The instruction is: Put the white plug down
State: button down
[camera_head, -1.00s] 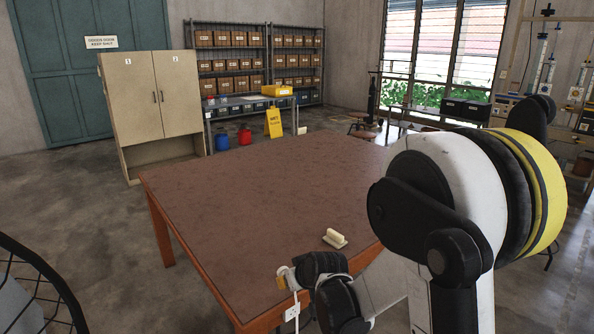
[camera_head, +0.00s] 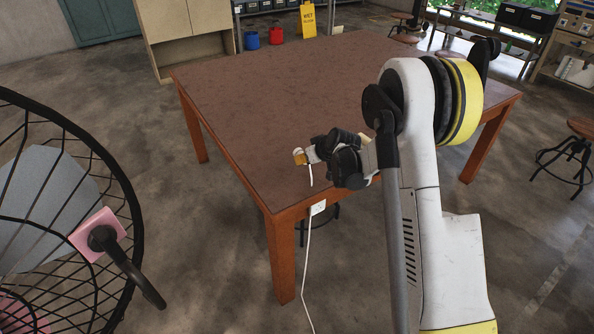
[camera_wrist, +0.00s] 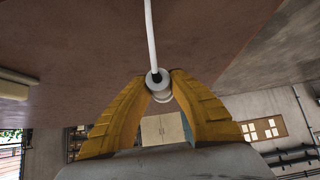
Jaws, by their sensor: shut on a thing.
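The white plug (camera_wrist: 158,86) is between the yellow fingertips of my gripper (camera_wrist: 160,78) in the wrist view, with a white cable (camera_wrist: 150,35) running away from it over the brown table. In the head view, my gripper (camera_head: 300,157) is over the front left part of the brown table (camera_head: 270,90), near its edge. It is shut on the plug, which is mostly hidden there by the fingers. The short white cable (camera_head: 310,178) hangs below it. I cannot tell the exact gap between plug and tabletop.
A black wire basket (camera_head: 125,185) with a pink item (camera_head: 95,232) stands at left. A cream block (camera_wrist: 15,88) lies on the table. The table's far left is clear.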

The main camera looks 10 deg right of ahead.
aim_at(292, 170)
jog(key=a+f, duration=0.1)
jog(key=w+a+f, duration=0.1)
jog(key=shift+w+a+b, duration=0.15)
jog(key=shift+a+b, duration=0.2)
jog(key=shift+b, duration=0.05)
notch_tip(292, 170, down, 4)
jog(key=shift+r+b, duration=0.1)
jog(key=shift+b, duration=1.1)
jog(key=shift+r, duration=0.1)
jog(key=c, duration=1.3)
grip_release()
